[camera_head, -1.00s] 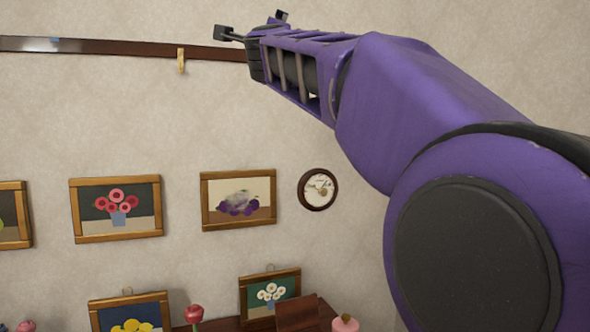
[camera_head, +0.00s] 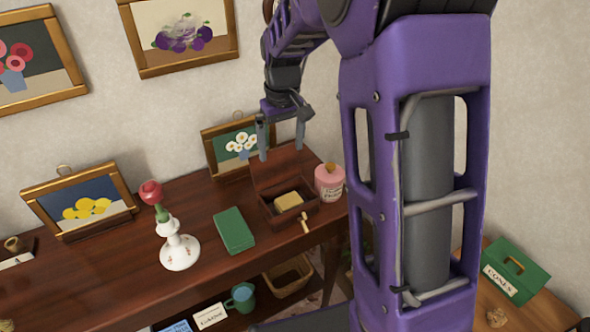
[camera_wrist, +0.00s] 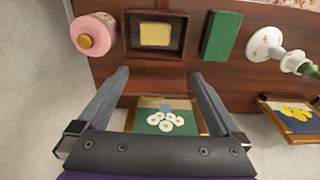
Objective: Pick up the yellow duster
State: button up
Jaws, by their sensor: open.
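The yellow duster (camera_head: 289,201) looks like a small yellow block. It lies inside an open dark wooden box (camera_head: 309,213) on the sideboard, and it also shows in the wrist view (camera_wrist: 155,34). The box's lid (camera_head: 277,168) stands raised at its back. My gripper (camera_head: 281,150) points down, open and empty, above the back of the sideboard near the lid and the daisy picture. In the wrist view my fingers (camera_wrist: 160,74) are spread apart, with the duster beyond their tips. Nothing is between them.
A pink jar (camera_head: 329,182) stands right beside the box. A framed daisy picture (camera_head: 235,143) leans at the wall behind. A small brass piece (camera_head: 304,222) is at the box's front.

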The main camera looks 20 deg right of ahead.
jog(key=s+d+f+g, duration=0.1)
jog(key=f, duration=0.1)
jog(key=b, duration=0.1)
send_over(291, 203)
jog(key=f, duration=1)
jog(key=shift+a+f, duration=0.2)
jog(key=shift+f, duration=0.15)
jog(key=shift+w+d+f+b, duration=0.1)
jog(key=shift+f+b, duration=0.1)
jog(key=shift+f, duration=1.3)
jog(key=shift+d+f+b, duration=0.1)
jog(key=shift+f+b, duration=0.1)
jog(key=shift+f, duration=1.25)
jog(key=shift+c, duration=0.3)
jog(key=c, duration=1)
jog(key=shift+r, duration=0.1)
notch_tip(291, 203, up, 10)
jog(key=shift+f+p, duration=0.1)
jog(key=shift+p, duration=0.4)
